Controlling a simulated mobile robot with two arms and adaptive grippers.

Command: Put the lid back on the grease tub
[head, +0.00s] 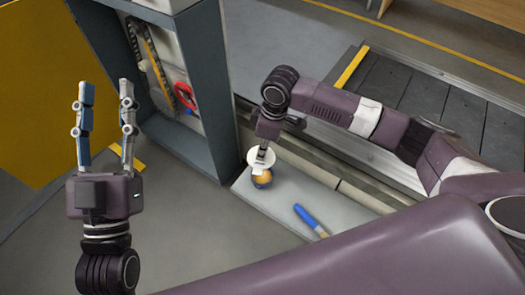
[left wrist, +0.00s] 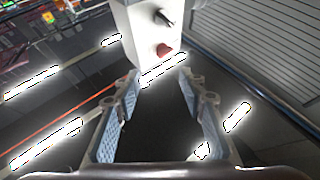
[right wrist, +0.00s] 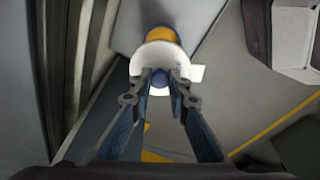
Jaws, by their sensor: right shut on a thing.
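The white round lid (head: 254,157) is held up by my right gripper (head: 264,146) over the ledge. In the right wrist view the fingers are shut at a blue knob (right wrist: 158,79) on the lid (right wrist: 160,57). The grease tub (head: 262,180), blue with orange-yellow contents, stands on the grey ledge just below the lid. In the right wrist view the tub (right wrist: 160,33) shows beyond the lid, partly covered by it. The height gap between them is hard to judge. My left gripper (head: 107,92) is open and empty, raised away at the left.
A blue-handled tool (head: 306,216) lies on the grey ledge (head: 282,204), right of the tub. A grey-blue frame (head: 207,90) with a red ring-shaped part (head: 185,96) inside stands left of the ledge. The slat conveyor (head: 400,90) runs behind my right arm.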

